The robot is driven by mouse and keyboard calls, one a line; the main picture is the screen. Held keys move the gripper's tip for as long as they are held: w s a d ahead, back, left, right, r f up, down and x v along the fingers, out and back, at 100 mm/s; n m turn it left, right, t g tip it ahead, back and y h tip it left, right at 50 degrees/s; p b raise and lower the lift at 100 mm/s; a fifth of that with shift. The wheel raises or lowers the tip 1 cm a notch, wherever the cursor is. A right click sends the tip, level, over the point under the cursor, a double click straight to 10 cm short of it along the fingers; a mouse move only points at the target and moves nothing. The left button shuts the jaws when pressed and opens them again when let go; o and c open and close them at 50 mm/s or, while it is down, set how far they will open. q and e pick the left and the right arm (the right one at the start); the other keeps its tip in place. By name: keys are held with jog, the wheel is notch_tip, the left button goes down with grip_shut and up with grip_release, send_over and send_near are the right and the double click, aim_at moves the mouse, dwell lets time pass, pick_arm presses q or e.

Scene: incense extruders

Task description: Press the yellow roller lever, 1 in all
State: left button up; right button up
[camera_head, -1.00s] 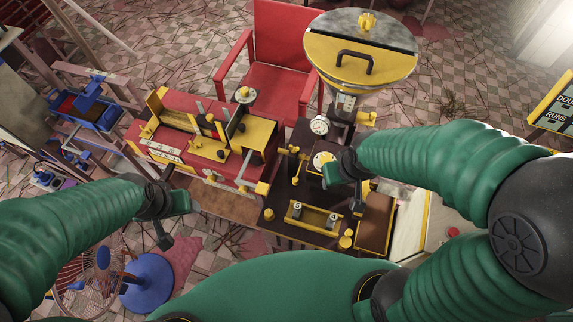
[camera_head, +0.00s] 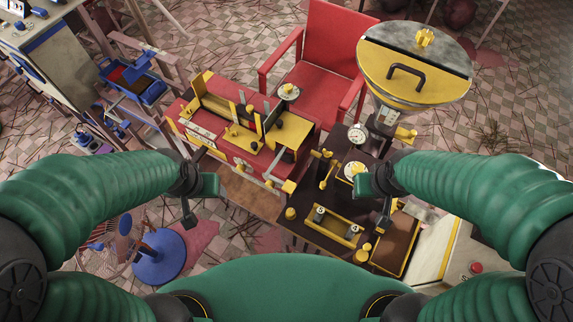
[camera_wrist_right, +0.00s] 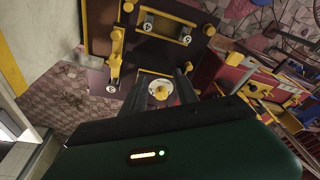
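A dark table (camera_head: 322,240) stands at centre right. On it, a yellow lever-like piece (camera_head: 327,168) rises beside a round white dial with a yellow centre (camera_head: 355,171); I cannot tell for sure that this piece is the roller lever. My right gripper (camera_head: 375,198) is open and empty above the table, close to the dial. In the right wrist view, the dial (camera_wrist_right: 160,90) shows between the two spread fingers of the right gripper (camera_wrist_right: 159,80). My left gripper (camera_head: 199,202) is open and empty, in front of the red machine's left end.
A red and yellow machine (camera_head: 201,134) is left of the dark table. A hopper with a yellow lid (camera_head: 440,85) and a gauge (camera_head: 357,134) rise behind the table. A red chair (camera_head: 330,50) stands behind; a blue-based fan (camera_head: 158,258) is front left.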

jog(key=shift+a, duration=0.2)
grip_shut()
jog(key=shift+d, duration=0.1)
dwell(1.1)
